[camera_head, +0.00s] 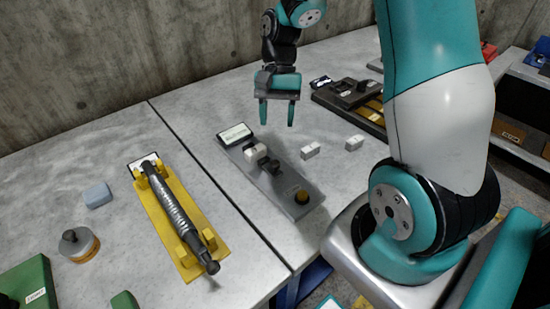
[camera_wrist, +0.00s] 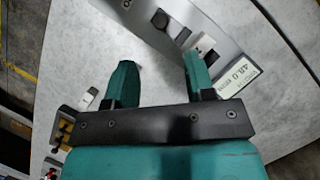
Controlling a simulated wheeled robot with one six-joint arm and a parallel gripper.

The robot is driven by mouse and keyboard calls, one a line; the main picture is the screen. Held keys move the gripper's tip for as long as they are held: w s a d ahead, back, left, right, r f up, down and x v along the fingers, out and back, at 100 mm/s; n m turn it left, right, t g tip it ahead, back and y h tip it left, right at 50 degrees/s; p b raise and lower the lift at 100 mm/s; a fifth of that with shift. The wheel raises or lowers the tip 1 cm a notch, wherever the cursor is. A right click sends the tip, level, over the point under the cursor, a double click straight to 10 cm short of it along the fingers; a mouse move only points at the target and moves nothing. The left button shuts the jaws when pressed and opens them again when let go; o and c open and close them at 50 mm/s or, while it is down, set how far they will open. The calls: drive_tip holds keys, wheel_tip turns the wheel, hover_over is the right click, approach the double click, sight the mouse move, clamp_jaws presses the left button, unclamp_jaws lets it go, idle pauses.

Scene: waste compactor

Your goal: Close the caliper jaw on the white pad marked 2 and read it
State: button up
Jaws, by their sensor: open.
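The grey caliper (camera_head: 285,186) lies on the table, its display (camera_head: 235,133) at the far end. A white pad (camera_head: 255,151) sits on it beside the dark sliding jaw (camera_head: 268,163); I cannot tell whether they touch. In the wrist view the white pad (camera_wrist: 206,45), dark jaw (camera_wrist: 160,20) and display (camera_wrist: 237,75) show near my fingers; the display seems to read 48.0. Two more white pads (camera_head: 310,150) (camera_head: 354,143) lie to the right. No pad's number is legible. My gripper (camera_head: 277,118) is open and empty, fingers down, above the table beyond the caliper.
A dark cylinder (camera_head: 175,210) lies in a yellow cradle (camera_head: 190,262) at left. Nearby are a blue-grey block (camera_head: 98,194) and a round knobbed piece (camera_head: 78,244). A dark fixture (camera_head: 350,98) stands at back right. The table around the two loose pads is clear.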

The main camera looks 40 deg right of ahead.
sight(275, 162)
drive_tip(key=x, duration=1)
drive_tip(key=shift+c, duration=0.4)
